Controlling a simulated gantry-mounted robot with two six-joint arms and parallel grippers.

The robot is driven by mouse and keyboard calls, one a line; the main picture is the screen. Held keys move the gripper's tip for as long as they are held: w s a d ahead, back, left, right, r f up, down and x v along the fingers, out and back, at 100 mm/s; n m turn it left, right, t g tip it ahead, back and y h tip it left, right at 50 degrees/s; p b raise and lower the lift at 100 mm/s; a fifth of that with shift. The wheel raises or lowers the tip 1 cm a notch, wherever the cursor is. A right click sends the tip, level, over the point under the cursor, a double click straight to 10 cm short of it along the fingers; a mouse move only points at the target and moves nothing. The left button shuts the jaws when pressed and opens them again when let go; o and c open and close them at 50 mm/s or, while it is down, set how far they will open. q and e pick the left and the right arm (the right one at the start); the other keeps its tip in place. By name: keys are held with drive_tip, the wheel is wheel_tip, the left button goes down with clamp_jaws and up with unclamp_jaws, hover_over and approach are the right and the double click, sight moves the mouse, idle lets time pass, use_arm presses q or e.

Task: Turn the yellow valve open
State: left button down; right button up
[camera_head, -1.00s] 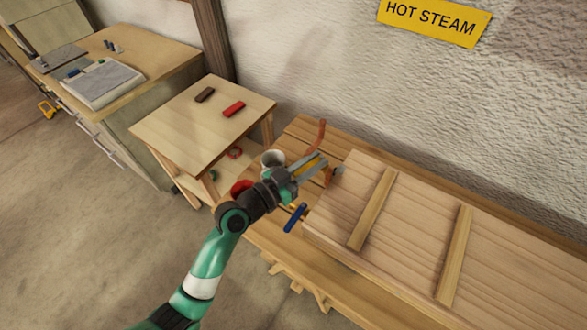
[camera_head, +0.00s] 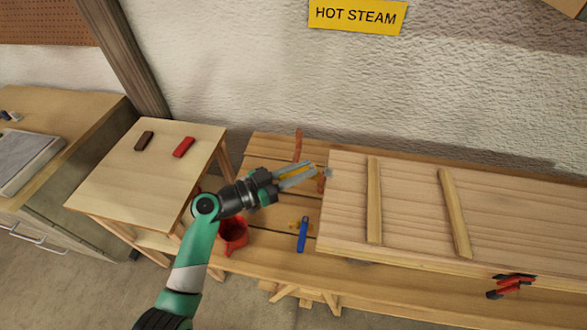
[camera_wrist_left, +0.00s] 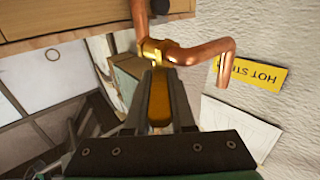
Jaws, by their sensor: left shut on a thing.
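The yellow valve shows in the left wrist view as a brass body (camera_wrist_left: 152,47) on a copper pipe (camera_wrist_left: 205,50), with a yellow lever (camera_wrist_left: 160,100) lying along the gap between my fingers. My left gripper (camera_wrist_left: 158,85) is shut on that lever, one finger on each side. In the head view my left gripper (camera_head: 314,172) reaches over the slatted bench beside the upright copper pipe (camera_head: 298,145). A bit of the lever's yellow shows between the fingers there, and the fingers hide most of the valve. My right gripper is not in view.
A wooden panel with two battens (camera_head: 410,200) lies right of the gripper. A red cup (camera_head: 233,235) and a blue tool (camera_head: 302,235) sit on the bench's near side. A red and black tool (camera_head: 510,286) lies at the front right. A side table (camera_head: 130,185) stands left.

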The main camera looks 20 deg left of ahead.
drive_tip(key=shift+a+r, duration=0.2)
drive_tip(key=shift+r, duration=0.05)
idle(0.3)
use_arm(q)
drive_tip(key=c, duration=0.8)
unclamp_jaws()
drive_tip(key=shift+o, duration=0.2)
